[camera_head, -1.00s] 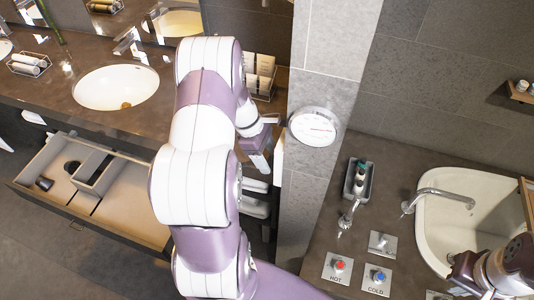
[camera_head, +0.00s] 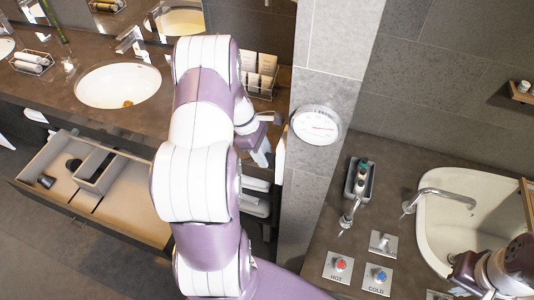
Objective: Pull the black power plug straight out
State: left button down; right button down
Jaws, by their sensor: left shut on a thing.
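My left gripper (camera_head: 276,118) is beside the left side of the tiled pillar, level with the round dial. It is shut on the black power plug, which is small and mostly hidden by the fingers and the pillar edge. The socket is not visible from here. My left arm covers the middle of the view. My right arm's end (camera_head: 462,276) shows at the lower right, in front of the basin; its fingers cannot be made out.
The tiled pillar (camera_head: 330,60) carries a white round dial (camera_head: 316,125) close to the gripper. An open drawer (camera_head: 120,205) juts out at left below the sink counter. A tap, bottle caddy (camera_head: 359,178) and hot and cold buttons (camera_head: 341,265) stand on the right counter.

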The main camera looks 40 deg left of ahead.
pick_arm(q)
jog(key=shift+s+a, duration=0.3)
jog(key=shift+a, duration=0.6)
jog(key=shift+s+a, duration=0.3)
jog(key=shift+a, duration=0.6)
jog(key=shift+r, duration=0.1)
jog(key=w+p+v, duration=0.1)
jog(key=p+v, duration=0.6)
jog(key=v, duration=0.1)
jog(key=shift+s+r+p, duration=0.35)
jog(key=shift+s+r, duration=0.1)
